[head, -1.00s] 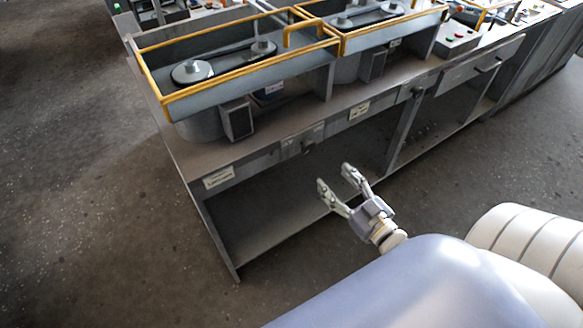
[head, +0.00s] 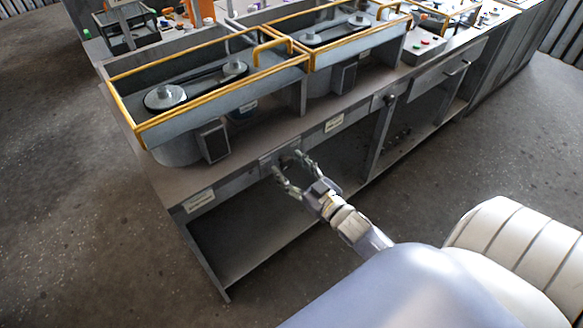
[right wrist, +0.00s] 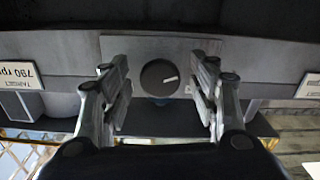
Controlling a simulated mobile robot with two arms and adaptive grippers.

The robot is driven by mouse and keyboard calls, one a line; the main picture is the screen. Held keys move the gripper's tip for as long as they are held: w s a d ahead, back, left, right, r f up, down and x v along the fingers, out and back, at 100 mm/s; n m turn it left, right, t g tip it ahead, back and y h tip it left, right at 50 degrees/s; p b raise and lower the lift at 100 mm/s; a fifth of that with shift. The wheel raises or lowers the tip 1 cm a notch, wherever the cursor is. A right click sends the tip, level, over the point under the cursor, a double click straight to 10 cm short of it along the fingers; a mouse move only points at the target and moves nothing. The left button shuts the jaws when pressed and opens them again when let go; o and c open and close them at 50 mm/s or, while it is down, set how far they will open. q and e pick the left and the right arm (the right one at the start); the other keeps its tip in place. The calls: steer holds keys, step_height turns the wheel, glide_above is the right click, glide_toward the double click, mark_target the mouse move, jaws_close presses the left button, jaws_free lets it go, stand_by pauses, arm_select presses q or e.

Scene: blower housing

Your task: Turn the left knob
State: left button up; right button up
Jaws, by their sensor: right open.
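The left knob (right wrist: 159,78) is a round black dial with a white pointer mark, set on a grey plate on the bench's front panel. My right gripper (right wrist: 161,90) is open, with one finger on each side of the knob in the right wrist view. A gap shows between the knob and each finger; contact is not visible. In the head view my right gripper (head: 289,164) is at the front panel, its fingertips around the left knob's place, partly hiding the knob. A second knob (head: 388,97) sits farther right on the panel. My left gripper is not in view.
The bench (head: 150,185) carries two belt-and-pulley units with yellow rails (head: 215,100). A label reading "790 rpm" (right wrist: 18,76) appears upside down in the wrist view. A control box with buttons (head: 422,45) stands farther right. The shelf space below the panel is open.

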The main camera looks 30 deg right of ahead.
steer(key=c, duration=0.9)
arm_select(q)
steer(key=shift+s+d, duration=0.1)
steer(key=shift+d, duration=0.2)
arm_select(e)
steer(key=shift+c, duration=0.8)
